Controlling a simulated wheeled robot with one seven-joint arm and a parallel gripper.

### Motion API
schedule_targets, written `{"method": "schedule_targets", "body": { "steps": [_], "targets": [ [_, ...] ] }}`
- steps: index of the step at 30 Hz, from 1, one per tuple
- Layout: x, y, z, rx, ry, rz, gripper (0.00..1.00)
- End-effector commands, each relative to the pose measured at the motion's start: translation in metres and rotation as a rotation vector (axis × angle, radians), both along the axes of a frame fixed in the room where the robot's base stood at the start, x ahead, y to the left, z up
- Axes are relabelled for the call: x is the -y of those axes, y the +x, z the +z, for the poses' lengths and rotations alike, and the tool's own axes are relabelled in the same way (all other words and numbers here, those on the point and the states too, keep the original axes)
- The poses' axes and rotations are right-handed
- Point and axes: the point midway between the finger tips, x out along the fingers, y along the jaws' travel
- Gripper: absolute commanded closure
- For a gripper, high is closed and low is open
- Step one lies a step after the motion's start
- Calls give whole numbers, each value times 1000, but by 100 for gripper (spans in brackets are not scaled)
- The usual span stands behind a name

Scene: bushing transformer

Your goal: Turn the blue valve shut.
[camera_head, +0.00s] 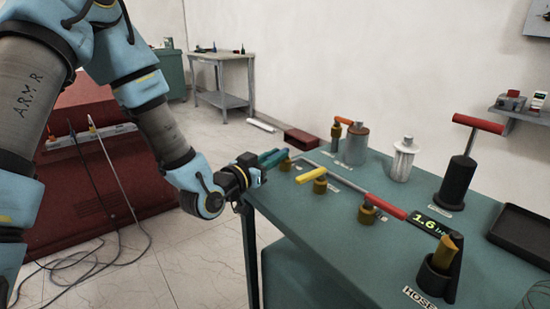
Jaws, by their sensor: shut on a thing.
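The blue valve's handle (273,157) shows as a short teal-blue bar at the left edge of the green bench, beside a brass fitting (285,161). My gripper (261,170) reaches in from the left and is shut on the blue valve's handle. The fingers are small and dark here, and part of the handle's near end is hidden by them.
The green bench (330,225) also bears a yellow-handled valve (311,175), a red-handled valve (385,206), an orange-handled valve (343,121), metal canisters, a black pump with a red T-handle (478,123), a 1.6 display (430,222) and a black tray (522,238).

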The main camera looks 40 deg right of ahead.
Motion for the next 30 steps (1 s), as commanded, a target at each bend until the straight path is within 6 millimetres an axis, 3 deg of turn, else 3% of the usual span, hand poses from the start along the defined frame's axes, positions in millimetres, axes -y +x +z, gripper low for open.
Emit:
{"method": "schedule_targets", "body": {
  "steps": [1, 2, 10, 20, 30],
  "targets": [
    [0, 0, 1, 1, -2, 0, 100],
    [0, 0, 1, 1, -2, 0, 79],
    [0, 0, 0, 0, 0, -1, 50],
    [-5, 0, -1, 0, 1, 0, 50],
    [-63, -12, -3, 1, 2, 1, 50]
  ]
}}
